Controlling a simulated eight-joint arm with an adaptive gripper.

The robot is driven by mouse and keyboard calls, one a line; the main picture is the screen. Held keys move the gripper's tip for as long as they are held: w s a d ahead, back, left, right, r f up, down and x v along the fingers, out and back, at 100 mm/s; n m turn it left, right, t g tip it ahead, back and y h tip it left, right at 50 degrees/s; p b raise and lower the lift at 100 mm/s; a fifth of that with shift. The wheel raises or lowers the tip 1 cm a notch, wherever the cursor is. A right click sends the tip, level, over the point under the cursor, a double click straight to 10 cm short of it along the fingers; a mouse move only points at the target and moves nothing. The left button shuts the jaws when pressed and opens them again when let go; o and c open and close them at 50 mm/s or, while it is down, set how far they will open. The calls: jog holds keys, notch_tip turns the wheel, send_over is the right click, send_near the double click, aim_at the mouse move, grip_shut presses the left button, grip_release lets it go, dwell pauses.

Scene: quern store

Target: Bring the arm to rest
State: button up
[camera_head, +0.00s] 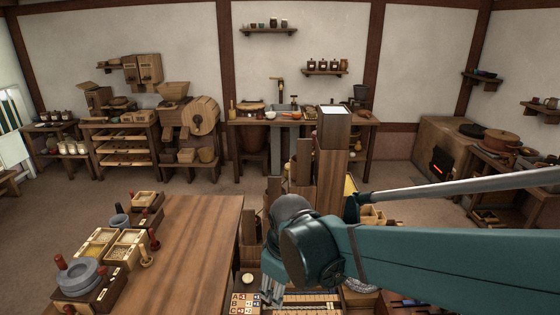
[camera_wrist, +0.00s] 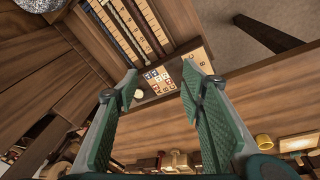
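My gripper (camera_wrist: 160,68) is open in the wrist view, its two green-padded fingers wide apart with nothing held between them. In the head view the gripper (camera_head: 272,290) hangs low at the end of my teal arm, partly hidden by the wrist joint, just right of the wooden table. Beyond the fingertips in the wrist view lie small marked cards (camera_wrist: 160,80) and a small round white piece (camera_wrist: 138,94). Whether the fingertips touch anything there cannot be told, but they look clear.
A wooden table (camera_head: 190,250) stands at left, with a grey hand quern (camera_head: 78,275) and grain boxes (camera_head: 125,248) along its left side. Tall wooden blocks (camera_head: 332,155) rise behind my wrist. A stove (camera_head: 440,150) stands at back right. Open floor (camera_head: 60,205) lies at left.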

jog(key=s+d+r+m+t, duration=0.1)
jog(key=s+d+r+m, duration=0.1)
jog(key=d, duration=0.5)
jog(key=s+d+r+m+t, duration=0.2)
jog(key=s+d+r+m, duration=0.1)
jog(key=d, duration=0.4)
jog(key=s+d+r+m+t, duration=0.1)
jog(key=s+d+r+m, duration=0.1)
jog(key=s+d+m, duration=0.2)
jog(key=d+m, duration=0.2)
jog(key=d, duration=0.2)
jog(key=shift+s+r+m+t+h, duration=0.2)
jog(key=shift+m+t+h, duration=0.1)
jog(key=shift+t+h, duration=0.1)
jog(key=shift+o, duration=0.6)
